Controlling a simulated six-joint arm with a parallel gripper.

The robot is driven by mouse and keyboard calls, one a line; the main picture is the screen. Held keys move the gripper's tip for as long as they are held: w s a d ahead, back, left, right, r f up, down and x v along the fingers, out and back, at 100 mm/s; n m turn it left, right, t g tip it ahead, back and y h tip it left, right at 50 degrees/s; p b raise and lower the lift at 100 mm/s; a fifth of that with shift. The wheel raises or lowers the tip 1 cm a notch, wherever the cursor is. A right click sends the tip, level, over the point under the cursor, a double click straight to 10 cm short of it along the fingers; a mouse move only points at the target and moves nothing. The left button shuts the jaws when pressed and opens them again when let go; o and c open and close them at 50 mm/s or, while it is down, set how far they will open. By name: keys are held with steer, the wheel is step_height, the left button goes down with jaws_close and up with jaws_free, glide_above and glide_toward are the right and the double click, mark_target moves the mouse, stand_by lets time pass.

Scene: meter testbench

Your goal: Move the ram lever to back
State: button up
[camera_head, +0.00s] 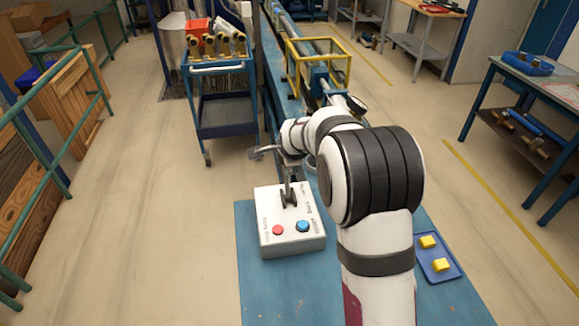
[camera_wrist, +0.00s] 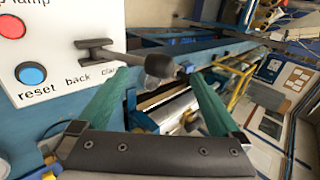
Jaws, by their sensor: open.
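The white control box (camera_head: 290,240) stands on the blue bench top in front of my arm. Its ram lever shows as a dark upright piece (camera_head: 288,195) on the box, partly covered by my gripper (camera_head: 287,160) above it. In the wrist view the lever is a dark rod (camera_wrist: 118,54) with a rounded knob (camera_wrist: 160,66). The words "back" and part of another label are printed beside its base. My gripper (camera_wrist: 160,80) is open, with green fingers spread to either side of the knob. Whether either finger touches the knob is unclear.
A red button (camera_head: 278,230) and a blue button (camera_head: 303,226) sit on the box near the lever. A blue tray (camera_head: 437,272) with yellow blocks lies to the right of my arm. A yellow frame (camera_head: 318,62) and long rail stand behind.

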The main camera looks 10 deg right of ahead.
steer(key=shift+f, duration=0.1)
stand_by(0.3)
steer(key=shift+w+f, duration=0.35)
steer(key=shift+w, duration=0.05)
steer(key=shift+w+f, duration=0.4)
steer(key=shift+f, duration=0.05)
stand_by(0.4)
steer(key=shift+w+f, duration=0.35)
steer(key=shift+f, duration=0.05)
steer(key=shift+w+r, duration=0.1)
steer(key=c, duration=1)
steer(key=shift+o, duration=0.2)
